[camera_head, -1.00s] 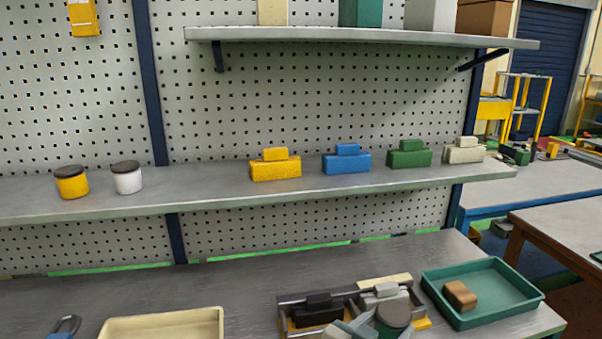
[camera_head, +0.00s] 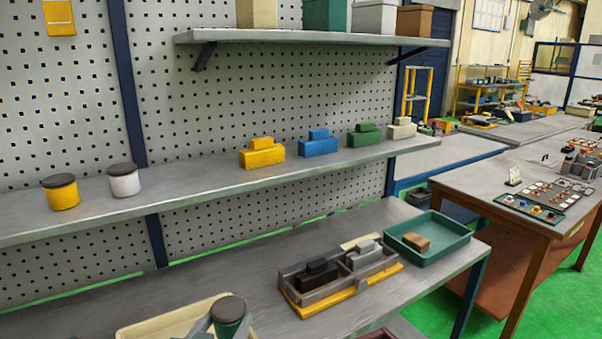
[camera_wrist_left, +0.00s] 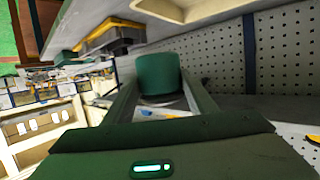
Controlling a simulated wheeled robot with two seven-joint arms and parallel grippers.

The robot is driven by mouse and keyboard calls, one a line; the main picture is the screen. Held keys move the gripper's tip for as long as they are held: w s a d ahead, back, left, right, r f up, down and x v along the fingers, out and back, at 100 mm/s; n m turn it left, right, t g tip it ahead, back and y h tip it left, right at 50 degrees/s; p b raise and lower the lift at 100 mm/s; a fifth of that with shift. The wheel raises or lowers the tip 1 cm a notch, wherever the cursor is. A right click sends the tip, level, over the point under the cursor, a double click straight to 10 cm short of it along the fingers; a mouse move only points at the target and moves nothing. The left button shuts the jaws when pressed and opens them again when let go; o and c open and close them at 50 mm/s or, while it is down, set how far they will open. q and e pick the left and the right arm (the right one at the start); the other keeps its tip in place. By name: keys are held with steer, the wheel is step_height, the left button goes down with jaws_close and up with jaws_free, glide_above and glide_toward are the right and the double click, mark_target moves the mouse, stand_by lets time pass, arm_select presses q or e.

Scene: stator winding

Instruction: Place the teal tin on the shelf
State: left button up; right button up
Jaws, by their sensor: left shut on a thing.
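The teal tin (camera_head: 229,313) has a dark lid and stands upright in my left gripper (camera_head: 222,328), at the bottom of the head view over the cream tray. In the left wrist view the tin (camera_wrist_left: 158,75) sits between the fingers of my left gripper (camera_wrist_left: 160,98), which is shut on it. The shelf (camera_head: 215,184) runs across the pegboard above the bench. A yellow tin (camera_head: 61,194) and a white tin (camera_head: 124,182), both dark-lidded, stand on its left part. My right gripper does not show.
Yellow (camera_head: 262,155), blue (camera_head: 319,145), green (camera_head: 364,137) and cream (camera_head: 402,130) blocks stand on the shelf's right part. Below are a cream tray (camera_head: 150,329), a grey divided box (camera_head: 310,292) and a green tray (camera_head: 440,260). The shelf is clear between the white tin and yellow block.

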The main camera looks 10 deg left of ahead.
arm_select(q)
steer(key=shift+s+a, duration=0.15)
steer(key=shift+a, duration=0.1)
steer(key=shift+s+a, duration=0.15)
